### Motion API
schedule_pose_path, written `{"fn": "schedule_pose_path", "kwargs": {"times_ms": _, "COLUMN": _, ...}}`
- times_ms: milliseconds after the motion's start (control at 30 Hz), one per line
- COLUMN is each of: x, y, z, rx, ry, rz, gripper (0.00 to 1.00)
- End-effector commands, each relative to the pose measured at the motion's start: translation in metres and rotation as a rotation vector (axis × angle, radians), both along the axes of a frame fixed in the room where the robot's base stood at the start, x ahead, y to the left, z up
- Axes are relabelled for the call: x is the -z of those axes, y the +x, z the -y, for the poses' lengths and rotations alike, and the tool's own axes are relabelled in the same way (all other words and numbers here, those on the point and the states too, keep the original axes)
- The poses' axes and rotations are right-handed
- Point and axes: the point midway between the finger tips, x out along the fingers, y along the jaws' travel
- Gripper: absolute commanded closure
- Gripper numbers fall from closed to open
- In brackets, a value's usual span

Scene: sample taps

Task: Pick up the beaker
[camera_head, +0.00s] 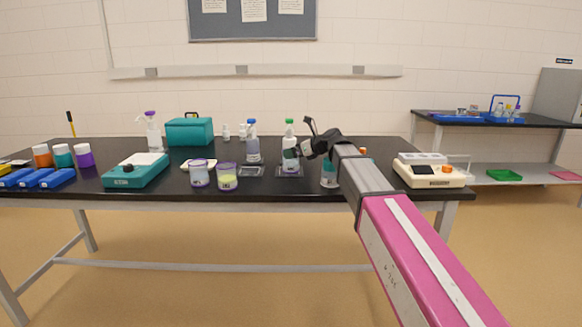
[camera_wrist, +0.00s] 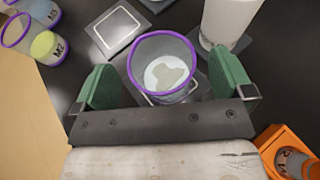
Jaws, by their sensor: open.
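A clear beaker with a purple rim (camera_wrist: 162,42) is between the fingers of my gripper (camera_wrist: 166,78) in the wrist view. Something pale grey-green shows inside it. The two green fingers are spread, one on each side of the beaker, with a visible gap to each. The beaker seems to rest on a dark plate. In the head view my gripper (camera_head: 296,152) is over the table beside the green-capped bottle (camera_head: 290,138).
Two other purple-rimmed beakers (camera_head: 199,174) (camera_head: 227,178) stand left on the black table (camera_head: 130,205). A square plate (camera_wrist: 118,28) lies beside the beaker. A white bottle (camera_wrist: 219,18) stands close behind the right finger. An orange holder (camera_wrist: 286,150) is lower right.

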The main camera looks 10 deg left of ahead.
Motion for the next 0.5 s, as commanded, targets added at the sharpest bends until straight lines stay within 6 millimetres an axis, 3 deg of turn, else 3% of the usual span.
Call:
{"fn": "schedule_pose_path", "kwargs": {"times_ms": 167, "x": 0.009, "y": 0.009, "z": -0.021, "rx": 0.0, "ry": 0.0, "rz": 0.0, "gripper": 0.02}}
{"fn": "schedule_pose_path", "kwargs": {"times_ms": 400, "x": 0.01, "y": 0.009, "z": -0.022, "rx": 0.001, "ry": 0.0, "rz": 0.0, "gripper": 0.02}}
{"fn": "schedule_pose_path", "kwargs": {"times_ms": 467, "x": 0.01, "y": 0.009, "z": -0.022, "rx": 0.001, "ry": 0.0, "rz": 0.0, "gripper": 0.18}}
{"fn": "schedule_pose_path", "kwargs": {"times_ms": 500, "x": 0.01, "y": 0.009, "z": -0.022, "rx": 0.001, "ry": 0.0, "rz": 0.0, "gripper": 0.31}}
